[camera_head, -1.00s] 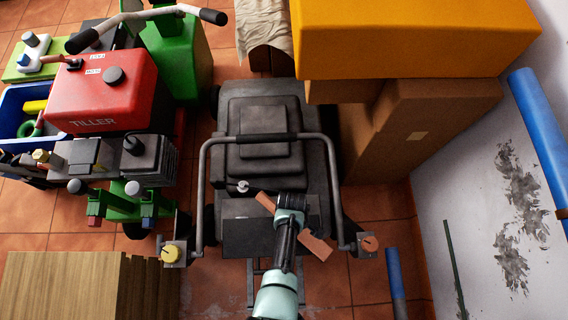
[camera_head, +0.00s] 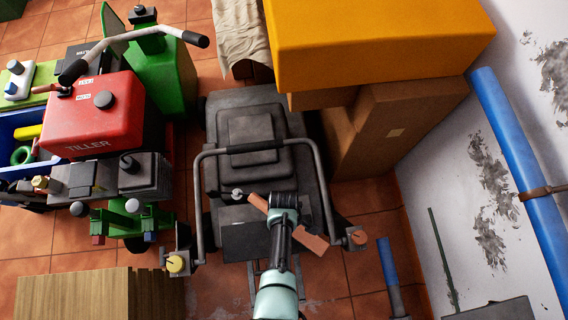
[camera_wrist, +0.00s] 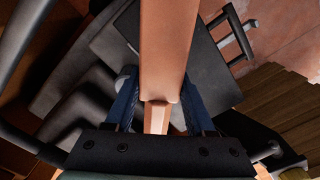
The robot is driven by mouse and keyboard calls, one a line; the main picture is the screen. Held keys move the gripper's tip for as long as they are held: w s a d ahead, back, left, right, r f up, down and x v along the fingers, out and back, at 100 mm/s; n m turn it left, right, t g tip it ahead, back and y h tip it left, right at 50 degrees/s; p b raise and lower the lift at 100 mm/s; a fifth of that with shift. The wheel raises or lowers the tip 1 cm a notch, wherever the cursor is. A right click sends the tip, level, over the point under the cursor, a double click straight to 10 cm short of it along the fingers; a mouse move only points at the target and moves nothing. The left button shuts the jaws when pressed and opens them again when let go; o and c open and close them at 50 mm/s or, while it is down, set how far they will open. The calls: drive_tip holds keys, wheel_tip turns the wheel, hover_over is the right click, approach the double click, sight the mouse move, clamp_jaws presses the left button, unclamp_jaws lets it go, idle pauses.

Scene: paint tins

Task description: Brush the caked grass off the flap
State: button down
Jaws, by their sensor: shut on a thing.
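My gripper (camera_head: 284,201) is shut on a long brown tool, seemingly the brush (camera_head: 313,240), whose ends stick out on both sides of the jaws. In the wrist view the brown brush (camera_wrist: 168,45) lies between my blue fingers (camera_wrist: 158,100). No bristles show. A dark grey mower (camera_head: 250,135) stands under and beyond the gripper, inside a bent metal handlebar. A flat dark panel (camera_head: 243,240), perhaps the flap, lies at its near end, just left of my gripper. Whether the brush touches it I cannot tell. I cannot make out any caked grass.
A red tiller (camera_head: 92,113) stands left of the mower. Brown cartons (camera_head: 385,130) and a large orange block (camera_head: 380,40) stand at the right. A slatted wooden box (camera_head: 75,295) is at the lower left. Blue pipes (camera_head: 520,150) run by the right wall.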

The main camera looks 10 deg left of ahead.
drive_tip(key=shift+r, duration=0.15)
drive_tip(key=shift+r+p, duration=1.4)
drive_tip(key=shift+r, duration=0.05)
